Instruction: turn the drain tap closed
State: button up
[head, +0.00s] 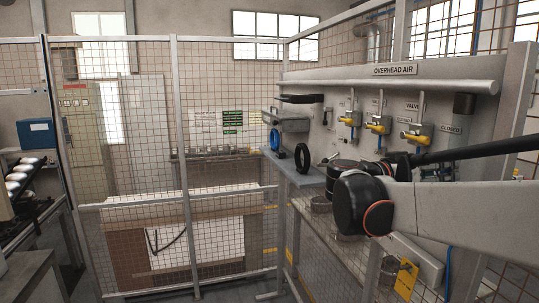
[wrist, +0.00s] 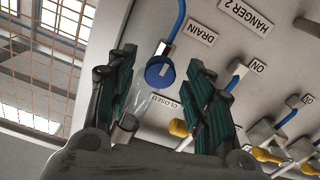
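The drain tap (wrist: 160,72) is a round blue knob in the wrist view, under the DRAIN label (wrist: 194,32) on the pale panel. A blue pipe runs up from it. A CLOSED label (wrist: 194,109) is below and to its right, partly hidden by a finger. Pale translucent streaks show below the knob. My gripper (wrist: 162,60) is open, with a dark green-padded finger on each side of the knob in the picture. I cannot tell how far it is from the knob, and I see no contact. The tap cannot be made out in the head view.
The OVERHEAD AIR panel (head: 396,70) carries several yellow-handled valves (head: 377,126), which also show at the right in the wrist view (wrist: 178,128). Mesh fencing (head: 228,100) stands to the left.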

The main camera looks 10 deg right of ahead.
jog(key=c, duration=1)
jog(key=shift+n, duration=0.4)
jog(key=n+b, duration=0.2)
jog(key=n, duration=1.5)
jog(key=shift+a, duration=0.15)
jog(key=shift+n, duration=0.3)
